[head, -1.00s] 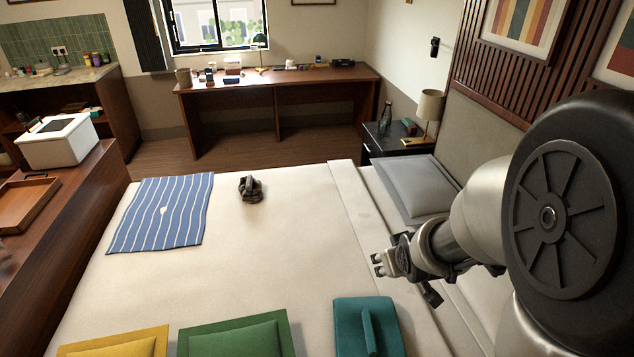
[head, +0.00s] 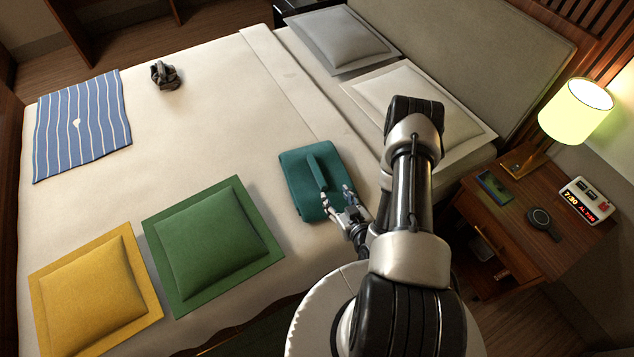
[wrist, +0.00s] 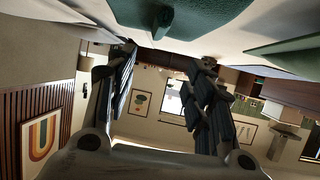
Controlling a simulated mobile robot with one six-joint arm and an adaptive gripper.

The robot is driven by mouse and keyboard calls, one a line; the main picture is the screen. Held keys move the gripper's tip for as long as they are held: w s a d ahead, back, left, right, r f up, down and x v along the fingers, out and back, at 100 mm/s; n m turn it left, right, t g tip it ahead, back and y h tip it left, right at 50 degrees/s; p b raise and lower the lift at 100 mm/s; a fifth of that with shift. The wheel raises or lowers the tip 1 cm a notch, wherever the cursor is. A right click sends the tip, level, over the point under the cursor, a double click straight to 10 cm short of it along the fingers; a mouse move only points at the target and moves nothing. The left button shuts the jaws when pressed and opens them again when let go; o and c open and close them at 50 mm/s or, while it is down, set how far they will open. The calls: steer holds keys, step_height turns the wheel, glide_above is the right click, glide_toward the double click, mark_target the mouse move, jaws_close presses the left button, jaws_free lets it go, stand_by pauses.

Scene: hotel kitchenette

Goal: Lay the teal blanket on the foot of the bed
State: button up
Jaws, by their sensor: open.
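The teal blanket (head: 300,193) is a folded block with a raised ridge along its top. It lies on the cream bed (head: 205,130), below the turned-down sheet band and right of a green cushion. In the wrist view the blanket (wrist: 205,12) is at the top edge, partly cut off. My gripper (head: 337,192) is open, with its fingers at the blanket's lower right corner. I see nothing between the fingers, and cannot tell whether they touch the blanket. The foot end of the bed is at the left, away from the headboard (head: 470,50).
A green cushion (head: 212,245) and a yellow cushion (head: 95,293) lie along the near side. A blue striped cloth (head: 80,130) and a small dark object (head: 164,75) are toward the foot. A nightstand (head: 540,240) with a lit lamp (head: 577,108) stands right. The bed's middle is clear.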

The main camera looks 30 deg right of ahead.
steer(key=b, duration=0.4)
glide_toward(318, 168)
steer(key=shift+w+a+f, duration=0.25)
steer(key=shift+w+f, duration=0.55)
steer(key=shift+f, duration=0.2)
steer(key=shift+d+r+b+x, duration=0.15)
steer(key=shift+b+x, duration=0.25)
steer(key=shift+x, duration=0.55)
steer(key=shift+d+r+b+x, duration=0.15)
steer(key=shift+b+x, duration=0.3)
steer(key=shift+x, duration=0.5)
steer(key=shift+r+b+x, duration=0.2)
steer(key=shift+b+x, duration=0.2)
steer(key=shift+x, duration=0.55)
steer(key=shift+w, duration=0.15)
steer(key=shift+c, duration=0.3)
jaws_close()
